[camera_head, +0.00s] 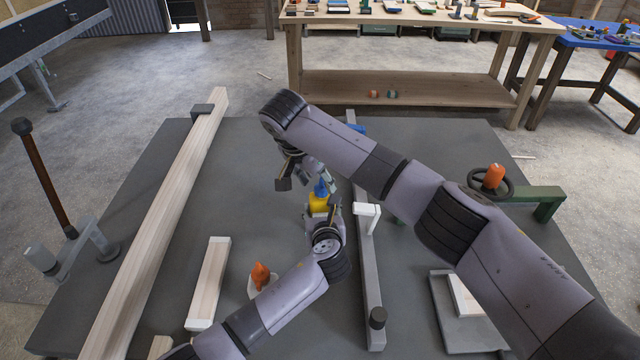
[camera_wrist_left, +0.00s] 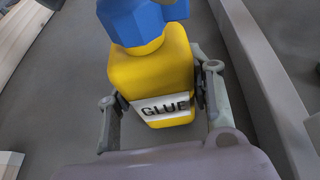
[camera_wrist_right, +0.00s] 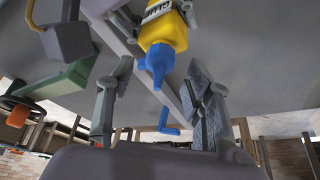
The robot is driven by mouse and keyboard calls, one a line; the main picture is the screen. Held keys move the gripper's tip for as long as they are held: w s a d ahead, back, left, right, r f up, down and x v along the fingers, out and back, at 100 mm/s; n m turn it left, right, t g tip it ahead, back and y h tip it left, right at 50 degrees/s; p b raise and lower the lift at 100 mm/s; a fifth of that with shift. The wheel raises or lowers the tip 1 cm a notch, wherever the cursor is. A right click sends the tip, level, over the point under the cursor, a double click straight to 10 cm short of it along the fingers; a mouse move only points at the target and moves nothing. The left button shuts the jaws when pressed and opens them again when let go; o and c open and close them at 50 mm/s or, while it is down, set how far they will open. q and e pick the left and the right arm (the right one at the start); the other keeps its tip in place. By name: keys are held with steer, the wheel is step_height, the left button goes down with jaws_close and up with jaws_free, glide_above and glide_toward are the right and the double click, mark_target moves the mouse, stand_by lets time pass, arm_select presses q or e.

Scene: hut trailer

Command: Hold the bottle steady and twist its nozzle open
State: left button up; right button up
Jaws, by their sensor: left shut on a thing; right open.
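A yellow glue bottle (camera_head: 319,204) with a blue nozzle (camera_head: 321,187) stands upright on the dark grey table. The left wrist view shows its yellow body (camera_wrist_left: 155,75), a white GLUE label and the blue nozzle (camera_wrist_left: 138,20). My left gripper (camera_wrist_left: 158,100) is shut on the body, one finger on each side. My right gripper (camera_head: 305,178) is above the bottle, close to the nozzle. In the right wrist view my right gripper (camera_wrist_right: 160,100) is open, with the blue nozzle (camera_wrist_right: 158,65) between and beyond its fingers, apparently untouched.
A long wooden plank (camera_head: 165,225) lies to the left. A grey bar clamp (camera_head: 368,270) lies just right of the bottle. An orange item (camera_head: 260,275) and a short wood block (camera_head: 208,283) are near the front. A workbench (camera_head: 410,88) stands behind.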

steer(key=shift+x, duration=1.3)
steer(key=shift+c, duration=0.3)
arm_select(q)
steer(key=shift+d+r, duration=0.1)
arm_select(e)
steer(key=shift+a, duration=0.1)
steer(key=c, duration=1)
arm_select(q)
steer(key=shift+o, duration=0.2)
steer(key=shift+d, duration=0.1)
arm_select(e)
steer(key=shift+n+t+y, duration=0.3)
steer(key=shift+n, duration=0.5)
steer(key=o, duration=0.9)
steer(key=shift+c, duration=0.2)
steer(key=shift+o, duration=1)
